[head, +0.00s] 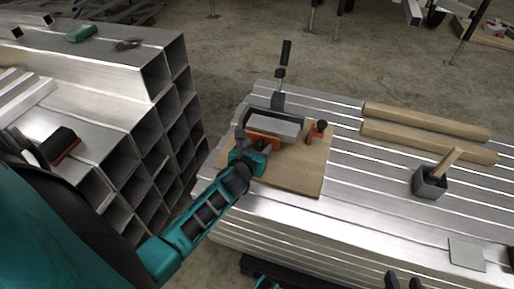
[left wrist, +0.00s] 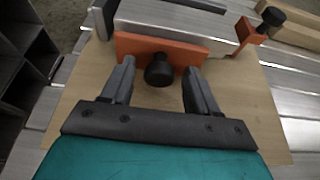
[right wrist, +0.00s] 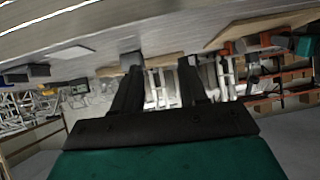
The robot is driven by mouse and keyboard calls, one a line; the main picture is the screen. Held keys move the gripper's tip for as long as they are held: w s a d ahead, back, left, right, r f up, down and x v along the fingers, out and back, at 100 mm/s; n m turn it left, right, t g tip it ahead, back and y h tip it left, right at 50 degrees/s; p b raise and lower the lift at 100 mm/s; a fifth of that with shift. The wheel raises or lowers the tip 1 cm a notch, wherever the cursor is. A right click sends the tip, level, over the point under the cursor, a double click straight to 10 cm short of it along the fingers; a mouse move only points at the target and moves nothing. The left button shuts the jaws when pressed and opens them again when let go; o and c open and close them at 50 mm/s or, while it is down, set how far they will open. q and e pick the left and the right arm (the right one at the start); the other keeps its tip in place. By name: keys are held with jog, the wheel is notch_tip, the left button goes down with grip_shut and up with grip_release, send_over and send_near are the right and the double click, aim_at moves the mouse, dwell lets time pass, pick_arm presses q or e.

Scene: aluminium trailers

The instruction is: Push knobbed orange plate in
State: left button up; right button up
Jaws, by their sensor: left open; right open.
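An orange plate (left wrist: 133,45) with a black round knob (left wrist: 159,70) stands upright at the near end of a silver block (left wrist: 185,22) in the left wrist view. In the head view the plate (head: 262,141) is partly hidden by my left gripper (head: 257,153). My left gripper (left wrist: 158,76) is open, with a finger on each side of the knob and gaps between. Whether the fingertips touch the plate, I cannot tell. A second orange piece with a black knob (head: 317,132) is at the block's right side. My right gripper (head: 404,284) is open and empty, away at the bottom edge.
The fixture sits on a wooden board (head: 300,178) on stacked aluminium profiles (head: 365,215). A black upright clamp handle (head: 284,55) rises behind. Wooden bars (head: 425,120) and a grey block with a wooden handle (head: 431,184) lie right. Square tubes (head: 150,130) are stacked left.

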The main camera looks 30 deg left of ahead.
pick_arm(q)
jog(key=shift+s, duration=0.1)
jog(key=shift+s+r, duration=0.15)
jog(key=shift+s, duration=0.1)
jog(key=p+v, duration=0.4)
jog(key=v, duration=0.8)
jog(key=shift+s+d, duration=0.1)
